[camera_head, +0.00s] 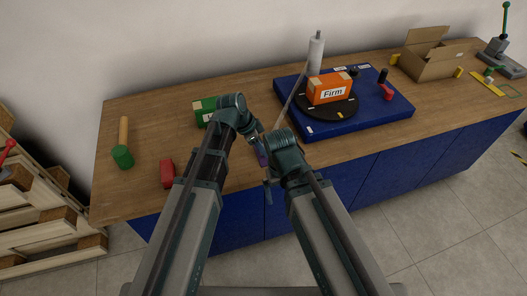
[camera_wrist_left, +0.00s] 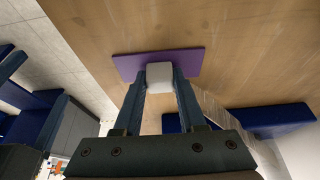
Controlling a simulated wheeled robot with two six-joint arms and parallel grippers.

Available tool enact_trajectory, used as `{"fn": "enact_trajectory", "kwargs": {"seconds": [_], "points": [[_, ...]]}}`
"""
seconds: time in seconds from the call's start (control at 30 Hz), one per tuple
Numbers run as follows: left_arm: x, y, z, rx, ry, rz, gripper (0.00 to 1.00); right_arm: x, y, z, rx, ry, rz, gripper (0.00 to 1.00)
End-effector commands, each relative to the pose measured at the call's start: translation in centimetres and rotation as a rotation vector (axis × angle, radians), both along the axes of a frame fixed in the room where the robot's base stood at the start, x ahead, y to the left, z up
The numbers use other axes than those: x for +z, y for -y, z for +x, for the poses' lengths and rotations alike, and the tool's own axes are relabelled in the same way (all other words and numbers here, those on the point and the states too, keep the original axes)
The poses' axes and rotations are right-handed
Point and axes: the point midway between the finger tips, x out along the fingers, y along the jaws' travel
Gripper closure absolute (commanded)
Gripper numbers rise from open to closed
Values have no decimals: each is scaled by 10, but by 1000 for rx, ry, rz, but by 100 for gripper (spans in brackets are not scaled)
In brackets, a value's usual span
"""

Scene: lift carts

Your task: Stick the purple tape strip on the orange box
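The purple tape strip (camera_wrist_left: 190,61) shows in the left wrist view with a pale block (camera_wrist_left: 160,77) at its near edge. My left gripper (camera_wrist_left: 160,82) is shut on that block. In the head view a small part of the purple strip (camera_head: 262,159) shows between my two arms, by my left gripper (camera_head: 257,142). The orange box (camera_head: 330,89), labelled "Firm", sits on a black disc (camera_head: 346,107) on a blue board, to the right of both grippers. My right gripper (camera_head: 268,190) is at the table's front edge, mostly hidden; its fingers cannot be made out.
A green box (camera_head: 204,110), a green-headed mallet (camera_head: 123,155) and a red block (camera_head: 167,173) are on the left. An open cardboard box (camera_head: 430,62) stands at the back right. Wood between mallet and green box is bare.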

Motion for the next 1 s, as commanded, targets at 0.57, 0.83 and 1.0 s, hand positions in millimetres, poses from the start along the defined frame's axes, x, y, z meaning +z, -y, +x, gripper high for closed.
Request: {"fn": "enact_trajectory", "kwargs": {"seconds": [0.57,0.83,1.0], "points": [[2,0,0,0,0,0,100,2,0,0,0,0,0,0],[25,0,0,0,0,0,100,25,0,0,0,0,0,0],[50,0,0,0,0,0,100,50,0,0,0,0,0,0]]}}
